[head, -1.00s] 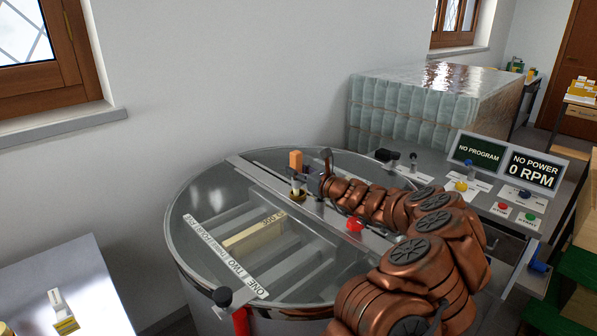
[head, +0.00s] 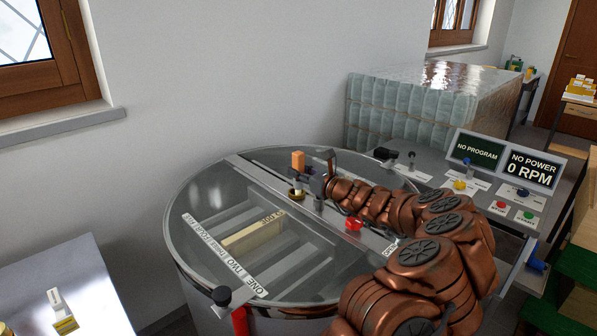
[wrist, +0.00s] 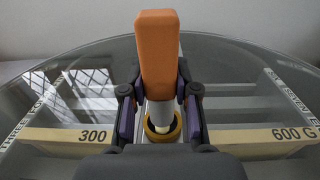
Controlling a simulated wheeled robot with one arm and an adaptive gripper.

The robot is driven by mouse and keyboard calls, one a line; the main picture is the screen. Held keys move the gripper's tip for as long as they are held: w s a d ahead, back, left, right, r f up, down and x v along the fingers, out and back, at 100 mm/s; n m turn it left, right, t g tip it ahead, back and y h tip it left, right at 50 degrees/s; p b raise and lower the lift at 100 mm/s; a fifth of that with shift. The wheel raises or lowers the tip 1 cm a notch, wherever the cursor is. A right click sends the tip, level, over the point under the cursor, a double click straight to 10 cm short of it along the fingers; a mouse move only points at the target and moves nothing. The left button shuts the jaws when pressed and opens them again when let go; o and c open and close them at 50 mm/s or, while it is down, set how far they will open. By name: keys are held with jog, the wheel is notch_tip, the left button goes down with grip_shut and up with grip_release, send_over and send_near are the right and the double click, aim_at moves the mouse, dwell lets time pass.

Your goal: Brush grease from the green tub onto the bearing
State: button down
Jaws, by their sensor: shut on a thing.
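My gripper (head: 309,180) is over the lid of the round tank and shut on a brush with an orange handle (head: 298,160). In the wrist view the handle (wrist: 157,48) stands upright between my gripper's fingers (wrist: 160,95), with a pale grey part below it. The brass-coloured bearing (head: 296,195) sits on the metal bar across the lid. It also shows in the wrist view (wrist: 164,128), right under the brush. The brush's lower end is at or in the ring; contact cannot be told. I cannot make out the green tub for certain.
The clear lid (head: 200,180) covers the tank, with pale labelled blocks beneath it. A red knob (head: 353,224) is on the bar.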

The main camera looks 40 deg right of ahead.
aim_at(298, 152)
jog(key=shift+w, duration=0.4)
jog(key=shift+r, duration=0.1)
jog(key=shift+r+p, duration=3.25)
jog(key=shift+r, duration=1.2)
jog(key=shift+s, duration=0.1)
